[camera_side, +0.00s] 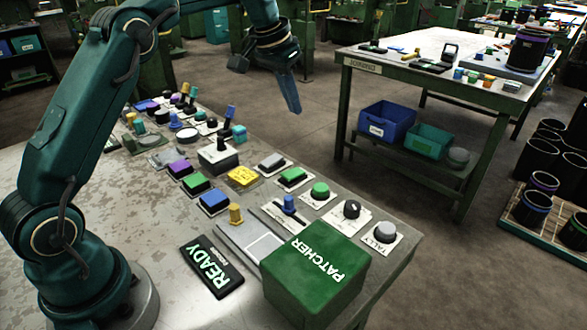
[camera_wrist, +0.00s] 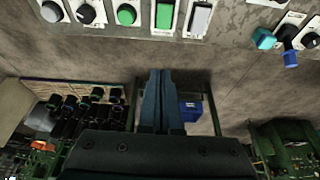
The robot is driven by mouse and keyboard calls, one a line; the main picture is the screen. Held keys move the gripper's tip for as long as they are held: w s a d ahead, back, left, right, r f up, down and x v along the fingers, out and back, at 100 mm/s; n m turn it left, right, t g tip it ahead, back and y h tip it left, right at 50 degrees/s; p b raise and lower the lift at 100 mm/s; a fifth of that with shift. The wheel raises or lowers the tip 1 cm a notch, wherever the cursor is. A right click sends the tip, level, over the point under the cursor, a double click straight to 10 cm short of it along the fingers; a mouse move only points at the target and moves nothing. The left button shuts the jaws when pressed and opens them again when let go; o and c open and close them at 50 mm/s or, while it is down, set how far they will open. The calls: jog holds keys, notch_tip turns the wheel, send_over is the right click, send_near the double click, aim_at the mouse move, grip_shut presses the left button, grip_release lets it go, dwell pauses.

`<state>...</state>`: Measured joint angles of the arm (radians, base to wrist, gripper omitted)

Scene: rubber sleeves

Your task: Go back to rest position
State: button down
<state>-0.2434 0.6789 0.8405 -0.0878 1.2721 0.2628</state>
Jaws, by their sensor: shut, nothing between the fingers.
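My gripper (camera_side: 291,92) hangs in the air past the far edge of the control table (camera_side: 150,222), its fingers pointing down. In the wrist view my gripper (camera_wrist: 158,76) has its two fingers together, with nothing between them. The table's buttons and switches lie apart from the fingers.
Buttons and knobs, such as a green button (camera_side: 320,189) and a yellow block (camera_side: 242,176), crowd the table's far side. A second table (camera_side: 420,75) stands at the right, with a blue bin (camera_side: 386,120) beneath it. Floor lies between the tables.

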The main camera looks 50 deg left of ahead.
jog(key=s+d+r+m+t, duration=0.1)
jog(key=s+d+r, duration=0.2)
jog(key=s+r, duration=0.25)
jog(key=s+d+r+t, duration=0.1)
jog(key=s+d+r, duration=0.3)
jog(key=s, duration=0.3)
jog(key=s+d+f+n, duration=0.1)
jog(key=s+f, duration=1)
jog(key=s, duration=0.3)
jog(key=shift+s+d+g, duration=0.2)
jog(key=shift+d+g, duration=0.1)
